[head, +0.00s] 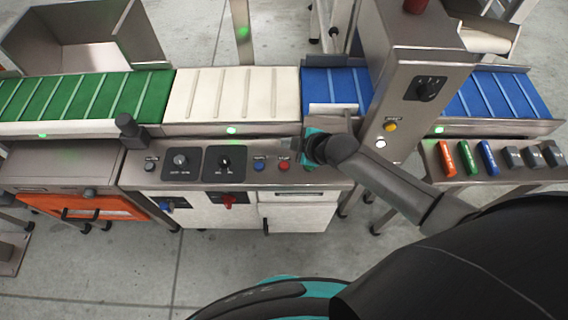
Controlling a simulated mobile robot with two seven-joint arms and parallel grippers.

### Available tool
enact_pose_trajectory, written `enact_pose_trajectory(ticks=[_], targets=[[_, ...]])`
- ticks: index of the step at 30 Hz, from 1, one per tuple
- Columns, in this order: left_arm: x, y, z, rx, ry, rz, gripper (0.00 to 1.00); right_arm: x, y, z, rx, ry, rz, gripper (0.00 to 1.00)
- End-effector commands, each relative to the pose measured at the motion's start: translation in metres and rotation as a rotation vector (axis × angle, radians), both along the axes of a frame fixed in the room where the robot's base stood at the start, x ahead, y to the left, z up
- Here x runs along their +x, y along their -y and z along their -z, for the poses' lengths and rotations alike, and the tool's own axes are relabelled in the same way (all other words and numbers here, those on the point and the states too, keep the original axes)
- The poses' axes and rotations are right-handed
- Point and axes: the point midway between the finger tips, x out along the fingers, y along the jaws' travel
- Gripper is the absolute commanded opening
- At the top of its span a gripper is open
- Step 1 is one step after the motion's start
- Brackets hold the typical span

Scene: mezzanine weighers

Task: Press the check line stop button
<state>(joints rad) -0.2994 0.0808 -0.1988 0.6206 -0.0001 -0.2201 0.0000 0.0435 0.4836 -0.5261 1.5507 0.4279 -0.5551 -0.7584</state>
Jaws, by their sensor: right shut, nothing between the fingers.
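A red button (284,166) sits at the right end of the steel control panel (222,179), in front of the white belt. A label above it is too small to read surely. A blue button (259,166) is just left of it. My right gripper (308,158) is shut and empty, at the panel's right end, a little right of the red button and apart from it in the picture. My wrist partly hides the gripper, and its height above the panel is hard to tell. My left gripper is out of view.
Two black dials (181,161) and a grey button (150,166) share the panel. A steel column (402,85) with yellow and white buttons stands right of my gripper. Coloured blocks (466,158) lie on the right shelf. A dark post (129,128) rises at the panel's left.

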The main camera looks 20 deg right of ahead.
Motion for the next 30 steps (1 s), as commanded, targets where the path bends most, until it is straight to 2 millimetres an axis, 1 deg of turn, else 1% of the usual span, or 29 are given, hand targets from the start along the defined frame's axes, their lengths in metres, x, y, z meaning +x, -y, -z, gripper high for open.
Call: enact_pose_trajectory(ticks=[8, 21, 24, 27, 30], targets=[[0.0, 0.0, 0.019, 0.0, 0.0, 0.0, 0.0, 0.0, 0.0, 0.019, 0.0, -0.001, 0.001, 0.0], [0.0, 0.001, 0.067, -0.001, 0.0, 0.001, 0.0, -0.001, 0.0, 0.066, 0.0, -0.002, 0.001, 0.0], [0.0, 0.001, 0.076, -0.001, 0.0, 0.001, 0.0, 0.0, 0.0, 0.078, -0.001, -0.001, 0.002, 0.0], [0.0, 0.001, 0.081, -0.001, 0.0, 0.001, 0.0, 0.0, 0.0, 0.085, 0.0, -0.001, 0.001, 0.0], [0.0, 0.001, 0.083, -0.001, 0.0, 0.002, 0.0, 0.0, 0.0, 0.088, 0.0, -0.001, 0.001, 0.0]])
